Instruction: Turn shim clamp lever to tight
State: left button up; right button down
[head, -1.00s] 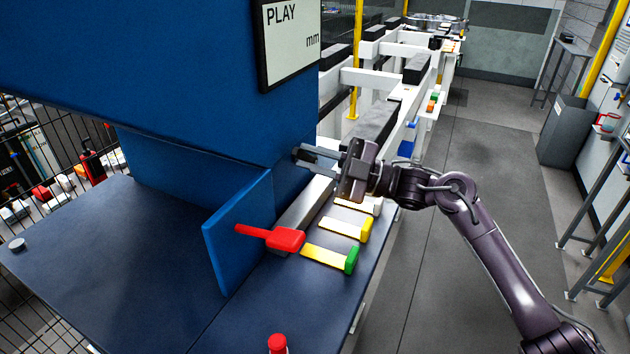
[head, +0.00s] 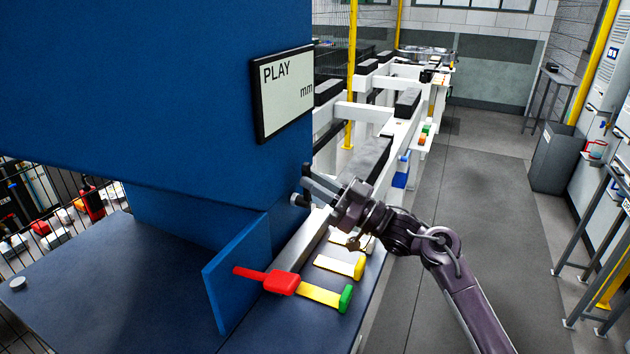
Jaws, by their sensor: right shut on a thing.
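My right gripper (head: 309,185) is at the lower edge of the blue machine housing (head: 190,85), shut on a small dark lever part (head: 302,200) by the housing's side face. The fingers hide much of this part, so its exact angle cannot be told. A red block with a thin red handle (head: 280,283) sits at the near end of a grey bar (head: 305,242), below and left of the gripper and apart from it. Shim strips with a green end (head: 345,298) and a yellow end (head: 359,267) lie beside the bar. My left gripper is not in view.
A display reading "PLAY mm" (head: 285,90) hangs on the housing above the gripper. An upright blue plate (head: 238,272) stands left of the red block. White rail frames (head: 365,112) run behind. The grey floor (head: 470,190) at right is clear.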

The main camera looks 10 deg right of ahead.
jog(key=shift+w+d+r+m+t, duration=0.15)
jog(key=shift+m+t, duration=0.25)
jog(key=shift+m, duration=0.2)
jog(key=c, duration=1.3)
grip_release()
jog(key=shift+w, duration=0.1)
jog(key=shift+c, duration=0.2)
jog(key=s+d+b, duration=0.6)
jog(key=s+d, duration=0.1)
jog(key=d, duration=0.4)
jog(key=shift+s+f, duration=0.25)
jog(key=shift+f, duration=0.05)
